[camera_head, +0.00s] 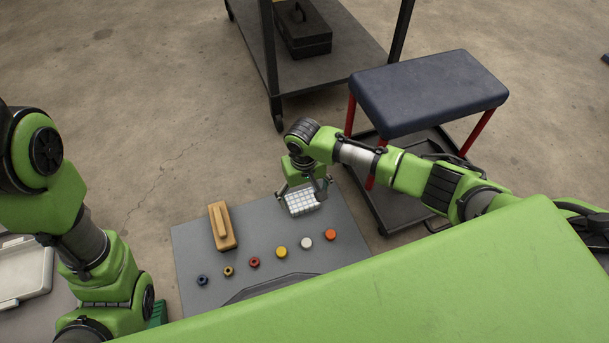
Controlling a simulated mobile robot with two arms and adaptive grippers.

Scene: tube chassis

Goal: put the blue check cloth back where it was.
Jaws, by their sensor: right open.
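A small pale cloth (303,203) with a check of fine lines lies on the grey tabletop (190,245), near its far right part. It looks nearly white here, so I cannot make out blue in the check. My right gripper (305,189) points down right over the cloth, its fingers open at the far edge and sides. I cannot tell whether the fingers touch it. The gripper hides the cloth's far edge. My left arm comes in at the left, and its gripper is out of sight.
A wooden block with a handle (222,228) lies left of the cloth. A row of several coloured knobs, including an orange one (330,234) and a blue one (202,280), lies nearer. A dark padded stool (428,92) and a cart with a black toolbox (302,30) stand beyond.

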